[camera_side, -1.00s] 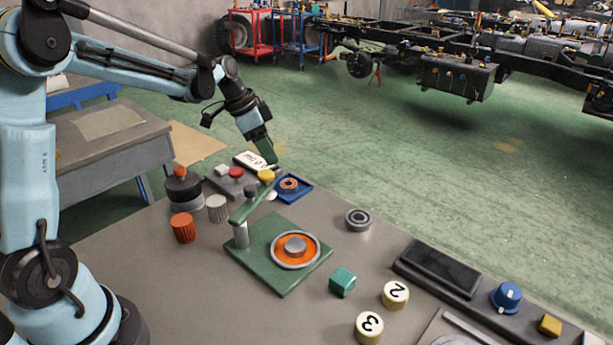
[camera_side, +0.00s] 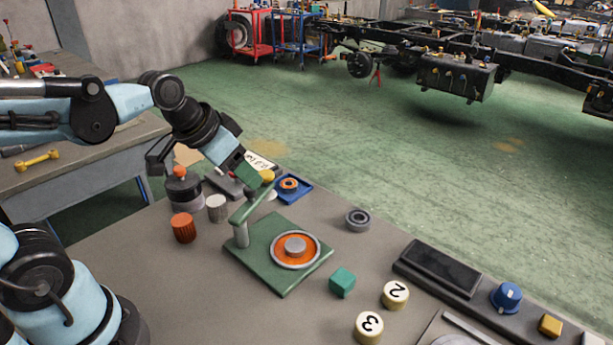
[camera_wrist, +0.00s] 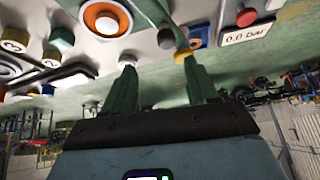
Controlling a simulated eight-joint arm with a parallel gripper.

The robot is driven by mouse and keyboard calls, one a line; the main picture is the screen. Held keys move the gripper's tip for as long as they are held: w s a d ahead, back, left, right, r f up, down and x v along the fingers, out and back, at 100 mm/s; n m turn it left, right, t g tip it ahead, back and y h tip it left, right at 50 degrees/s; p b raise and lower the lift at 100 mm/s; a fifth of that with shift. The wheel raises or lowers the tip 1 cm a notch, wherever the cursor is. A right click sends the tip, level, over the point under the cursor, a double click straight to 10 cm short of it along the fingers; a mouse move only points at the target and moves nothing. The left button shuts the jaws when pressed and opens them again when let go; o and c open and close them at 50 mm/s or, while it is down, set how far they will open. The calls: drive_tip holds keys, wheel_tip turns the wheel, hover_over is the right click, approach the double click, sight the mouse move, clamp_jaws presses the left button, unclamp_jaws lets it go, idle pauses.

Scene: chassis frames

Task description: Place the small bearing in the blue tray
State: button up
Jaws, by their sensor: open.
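The small bearing, a grey metal ring (camera_side: 358,219), lies flat on the bench, right of the green fixture plate. The blue tray (camera_side: 303,194) is at the bench's far edge and has an orange ring (camera_side: 289,184) in it. In the wrist view the blue tray (camera_wrist: 206,31) shows at upper right. My gripper (camera_side: 256,184) is tilted down over the far left of the bench, left of the tray and away from the bearing. Its green fingers are apart and empty in the wrist view (camera_wrist: 160,75).
The green fixture (camera_side: 281,277) with an upright arm stands between my gripper and the front of the bench. A teal cube (camera_side: 342,282), numbered discs (camera_side: 395,294) and a dark panel (camera_side: 440,268) lie to the right. An orange knob (camera_side: 183,228) is at left. Bare bench surrounds the bearing.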

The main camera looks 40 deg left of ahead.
drive_tip(key=shift+s+d+f+n+t, duration=0.15)
drive_tip(key=shift+s+d+f+n, duration=0.1)
drive_tip(key=shift+s, duration=0.3)
drive_tip(key=shift+s+d+f+n+t, duration=0.2)
drive_tip(key=shift+s+f, duration=0.1)
drive_tip(key=shift+s, duration=0.2)
drive_tip(key=shift+s+d+f+n+t, duration=0.15)
drive_tip(key=shift+s+d+f+n, duration=0.1)
drive_tip(key=shift+s, duration=0.3)
